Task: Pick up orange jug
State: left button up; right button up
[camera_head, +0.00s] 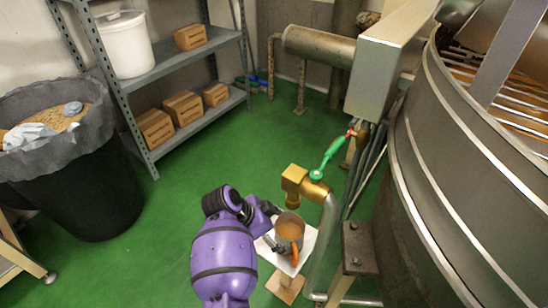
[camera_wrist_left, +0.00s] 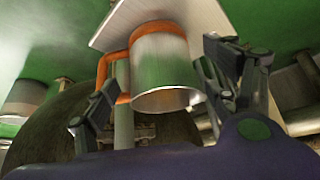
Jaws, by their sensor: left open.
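My left gripper (camera_head: 272,226) is open just left of the jug in the head view. In the left wrist view the jug shows between and beyond the fingers of this gripper (camera_wrist_left: 165,88); I cannot tell whether they touch it. My right gripper is not in view.
A pipe and the green valve lever (camera_head: 327,158) stand close behind the jug. The large metal kettle (camera_head: 445,180) fills the right side. A black bin (camera_head: 80,185) and a shelf with boxes (camera_head: 190,125) stand at the left. Green floor between is clear.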

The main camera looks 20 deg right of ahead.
aim_at(285, 236)
pick_arm(q)
jog(key=b+x, duration=0.1)
jog(key=x, duration=0.3)
jog(key=shift+f, duration=0.1)
jog(key=shift+d+f+b, duration=0.2)
jog(key=shift+f+b, duration=0.1)
jog(key=shift+d+f, duration=0.1)
jog(key=shift+d, duration=0.05)
jog(key=c, duration=1.6)
jog(key=shift+w, duration=0.1)
jog(key=shift+c, duration=0.8)
